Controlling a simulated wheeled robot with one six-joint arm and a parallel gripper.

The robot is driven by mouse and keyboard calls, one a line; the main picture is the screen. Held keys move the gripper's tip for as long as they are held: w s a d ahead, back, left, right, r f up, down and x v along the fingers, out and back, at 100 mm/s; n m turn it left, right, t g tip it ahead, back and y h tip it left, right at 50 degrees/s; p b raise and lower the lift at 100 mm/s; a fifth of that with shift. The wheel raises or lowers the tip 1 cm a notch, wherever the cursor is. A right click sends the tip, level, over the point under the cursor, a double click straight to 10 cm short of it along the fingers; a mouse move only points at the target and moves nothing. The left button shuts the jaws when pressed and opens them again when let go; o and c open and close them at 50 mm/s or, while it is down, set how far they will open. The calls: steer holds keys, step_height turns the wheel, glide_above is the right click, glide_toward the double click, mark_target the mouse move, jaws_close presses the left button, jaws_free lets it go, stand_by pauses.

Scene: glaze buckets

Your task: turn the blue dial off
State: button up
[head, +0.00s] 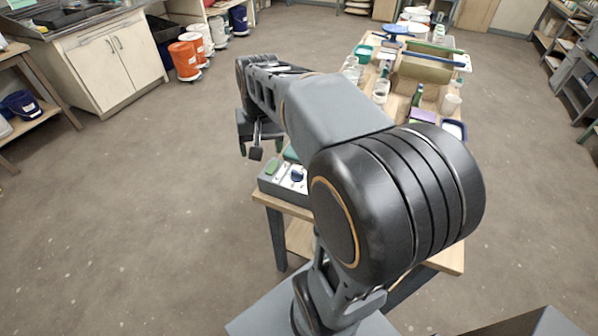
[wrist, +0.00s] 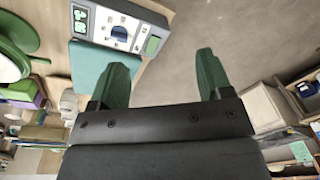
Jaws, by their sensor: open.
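The blue dial (head: 297,174) sits on the white panel of a grey control box (head: 268,187) at the near left corner of the wooden table. My arm hides part of the box and table.
A teal flat item (wrist: 90,65) lies beside the box. The long table holds jars, a green bottle (head: 417,94) and a tan trough (head: 425,68) farther back. Orange buckets (head: 185,60) stand by a white cabinet (head: 110,60). The floor left of the table is clear.

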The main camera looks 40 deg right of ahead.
steer(key=w+d+f+m+g+y+b, duration=0.15)
steer(key=w+d+f+m, duration=0.3)
steer(key=d, duration=0.55)
steer(key=m+g+y, duration=0.2)
steer(key=m, duration=0.1)
glide_toward(297, 172)
steer(key=x, duration=0.7)
steer(key=shift+s+f, duration=0.1)
steer(key=shift+f, duration=0.2)
steer(key=shift+x, duration=0.8)
steer(key=shift+c, duration=0.3)
